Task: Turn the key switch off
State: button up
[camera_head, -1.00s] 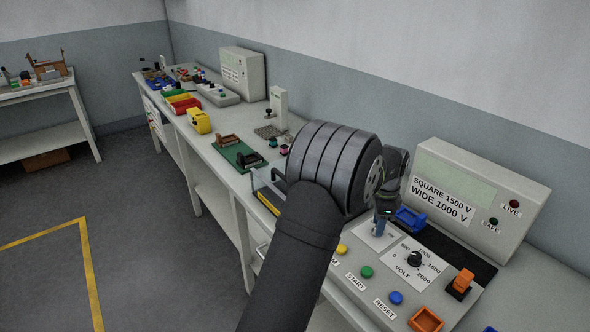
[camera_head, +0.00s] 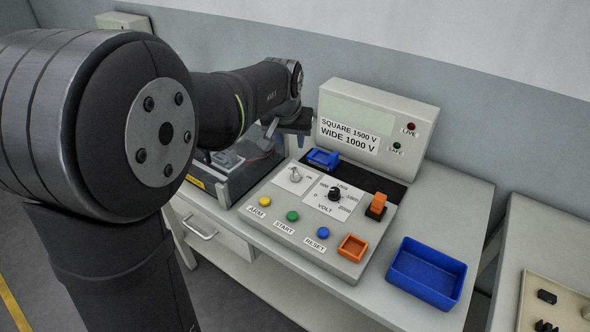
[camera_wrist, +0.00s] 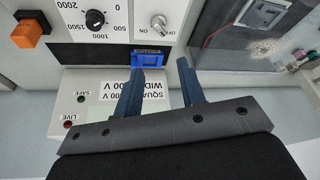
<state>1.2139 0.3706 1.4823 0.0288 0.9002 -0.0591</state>
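The key switch (camera_head: 295,175) is a small silver key on a white plate on the test panel, left of the VOLT dial. In the wrist view, which is upside down, the key switch (camera_wrist: 159,24) sits above ON and OFF labels; its exact setting is too small to tell. My gripper (camera_wrist: 158,68) is open and empty, its two blue fingers apart. It hangs clear of the key, toward the back of the panel near the display box. In the head view my arm hides part of the bench at left.
The display box (camera_head: 372,131) stands behind.

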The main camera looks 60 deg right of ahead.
aim_at(296, 171)
jog(key=x, duration=1.7)
jog(key=shift+d+f, duration=0.1)
jog(key=shift+d, duration=0.05)
